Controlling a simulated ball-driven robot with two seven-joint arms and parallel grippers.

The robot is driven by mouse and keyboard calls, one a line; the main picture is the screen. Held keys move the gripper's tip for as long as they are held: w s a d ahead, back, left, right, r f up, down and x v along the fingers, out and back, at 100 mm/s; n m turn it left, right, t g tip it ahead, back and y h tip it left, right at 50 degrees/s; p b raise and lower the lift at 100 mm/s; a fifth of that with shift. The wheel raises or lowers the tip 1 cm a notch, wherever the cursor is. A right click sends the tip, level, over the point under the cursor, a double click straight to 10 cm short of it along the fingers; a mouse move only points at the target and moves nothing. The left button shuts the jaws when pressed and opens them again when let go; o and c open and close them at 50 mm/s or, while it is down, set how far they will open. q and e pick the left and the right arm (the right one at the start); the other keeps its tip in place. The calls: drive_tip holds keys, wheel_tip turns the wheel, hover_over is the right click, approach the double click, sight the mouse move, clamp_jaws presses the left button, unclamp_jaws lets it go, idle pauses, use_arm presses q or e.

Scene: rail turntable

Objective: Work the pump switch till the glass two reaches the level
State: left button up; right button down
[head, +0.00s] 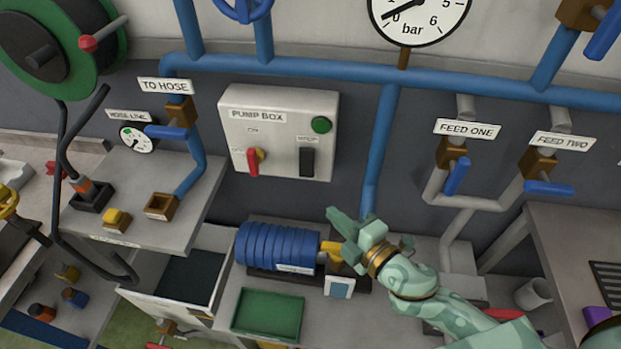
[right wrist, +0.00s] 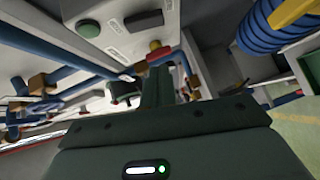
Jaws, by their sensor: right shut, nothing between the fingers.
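The pump box (head: 278,105) is a pale panel on the back wall. It bears a red lever (head: 252,161), a black switch (head: 307,158) and a green button (head: 321,124). The box also shows at the top of the right wrist view (right wrist: 118,22), with its black switch (right wrist: 145,19) and red lever (right wrist: 156,47). My right gripper (head: 338,224) is shut and empty. It is below the pump box, apart from it, by the right end of the blue ribbed pump (head: 275,247). I cannot make out glass two or its level mark. My left gripper is not in view.
Blue pipes (head: 400,72) run along the wall. A bar gauge (head: 416,12) reads near 0. Feed one (head: 457,176) and feed two (head: 549,188) valves have blue handles. A green tray (head: 268,312) lies below the pump, and an open drawer (head: 180,312) is left of it.

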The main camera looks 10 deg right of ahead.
approach(305, 172)
drive_tip(key=w+a, duration=0.2)
drive_tip(key=a, duration=0.3)
drive_tip(key=w, duration=0.1)
drive_tip(key=w+d, duration=0.1)
drive_tip(key=w+f, duration=0.1)
drive_tip(key=shift+w+d, duration=0.3)
drive_tip(key=shift+d, duration=0.1)
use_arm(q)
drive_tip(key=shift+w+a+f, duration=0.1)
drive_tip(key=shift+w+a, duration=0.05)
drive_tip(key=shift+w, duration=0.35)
use_arm(e)
drive_tip(key=f+b, duration=0.1)
drive_tip(key=b, duration=0.1)
drive_tip(key=t+b, duration=0.1)
drive_tip(key=b, duration=0.2)
drive_tip(key=shift+w+d+f+n, duration=0.15)
drive_tip(key=shift+w+f+n, duration=0.2)
drive_tip(key=shift+f+n, duration=0.05)
drive_tip(key=shift+r+p, duration=0.65)
drive_tip(key=shift+p, duration=0.1)
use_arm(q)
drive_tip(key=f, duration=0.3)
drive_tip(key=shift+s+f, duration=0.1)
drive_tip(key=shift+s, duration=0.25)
